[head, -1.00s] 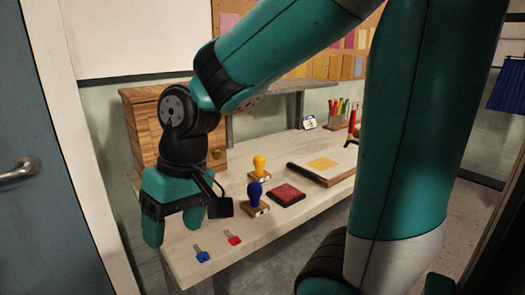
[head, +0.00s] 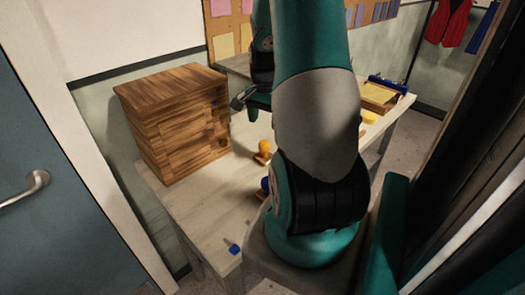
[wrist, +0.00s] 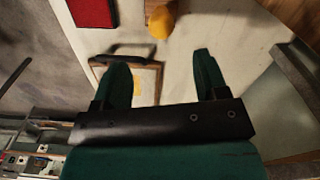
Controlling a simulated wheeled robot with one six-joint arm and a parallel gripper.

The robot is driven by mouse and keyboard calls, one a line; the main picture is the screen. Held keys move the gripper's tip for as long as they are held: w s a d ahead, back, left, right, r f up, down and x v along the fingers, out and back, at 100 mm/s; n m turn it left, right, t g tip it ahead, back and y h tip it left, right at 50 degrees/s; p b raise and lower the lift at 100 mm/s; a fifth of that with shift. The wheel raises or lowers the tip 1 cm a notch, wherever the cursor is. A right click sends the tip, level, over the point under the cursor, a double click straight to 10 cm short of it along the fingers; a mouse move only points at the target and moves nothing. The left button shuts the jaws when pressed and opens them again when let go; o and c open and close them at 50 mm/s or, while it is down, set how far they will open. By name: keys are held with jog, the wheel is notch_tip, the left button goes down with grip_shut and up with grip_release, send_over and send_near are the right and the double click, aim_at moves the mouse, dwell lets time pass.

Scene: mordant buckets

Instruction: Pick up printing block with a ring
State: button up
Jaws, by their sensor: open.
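I cannot tell which piece is the printing block with a ring; no ring mark shows. A yellow-knobbed stamp block (head: 264,147) stands on the table, and its yellow knob also shows at the top of the wrist view (wrist: 160,18). A blue-knobbed stamp (head: 266,184) is mostly hidden behind my arm. In the wrist view my gripper (wrist: 160,62) is open and empty, above the table. Its left finger overlaps a wood-edged board (wrist: 156,72) with a yellow patch. The yellow knob lies beyond the fingertips, apart from them.
A red pad (wrist: 91,12) is at the wrist view's upper left. A wooden drawer cabinet (head: 172,120) stands at the table's left. A blue key (head: 234,249) lies near the front edge. A yellow piece (head: 369,117) and a blue-clipped tray (head: 380,95) are farther right.

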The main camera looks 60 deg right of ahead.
aim_at(265, 142)
notch_tip(265, 142, down, 10)
jog(key=shift+r+p, duration=0.15)
jog(key=shift+p, duration=0.95)
jog(key=c, duration=1)
